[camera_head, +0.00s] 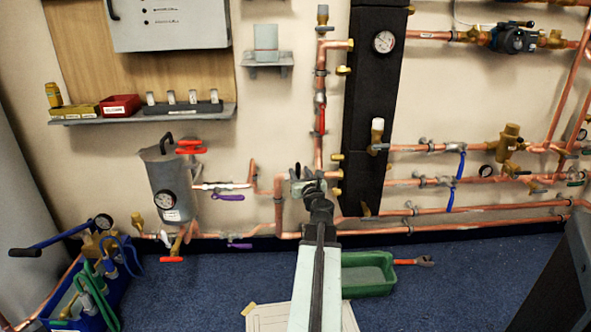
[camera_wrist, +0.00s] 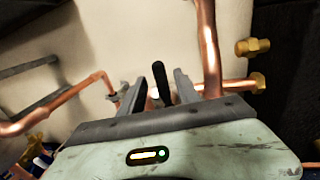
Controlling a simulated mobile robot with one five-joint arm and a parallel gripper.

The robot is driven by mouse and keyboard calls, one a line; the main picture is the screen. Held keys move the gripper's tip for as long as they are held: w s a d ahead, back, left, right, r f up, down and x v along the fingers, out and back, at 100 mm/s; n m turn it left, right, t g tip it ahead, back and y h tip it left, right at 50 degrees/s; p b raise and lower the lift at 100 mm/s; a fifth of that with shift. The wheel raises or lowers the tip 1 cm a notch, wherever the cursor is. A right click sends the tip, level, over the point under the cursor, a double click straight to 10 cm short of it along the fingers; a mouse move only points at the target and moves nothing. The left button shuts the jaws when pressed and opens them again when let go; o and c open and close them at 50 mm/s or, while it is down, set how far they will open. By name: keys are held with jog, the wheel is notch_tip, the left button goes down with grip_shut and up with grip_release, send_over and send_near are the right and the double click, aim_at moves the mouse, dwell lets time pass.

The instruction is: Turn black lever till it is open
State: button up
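The black lever (camera_wrist: 161,82) stands nearly upright in the wrist view, with a rounded top. It is between the two grey fingers of my gripper (camera_wrist: 158,76), with a gap on each side. The gripper is open. The lever's lower end and its valve are mostly hidden behind the gripper body. In the head view my gripper (camera_head: 308,183) is at the copper pipes left of the dark vertical panel. The lever is hard to tell from the dark fingers there.
A vertical copper pipe (camera_wrist: 207,45) rises close to the right finger, with brass fittings (camera_wrist: 255,47) beyond. In the head view, a red lever (camera_head: 321,119) is above and a purple lever (camera_head: 229,197) to the left. A green tray (camera_head: 367,281) lies on the floor below.

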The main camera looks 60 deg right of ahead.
jog(key=x, duration=0.6)
jog(key=shift+d, duration=0.1)
jog(key=shift+c, duration=0.3)
jog(key=shift+s, duration=0.1)
grip_shut()
dwell(0.7)
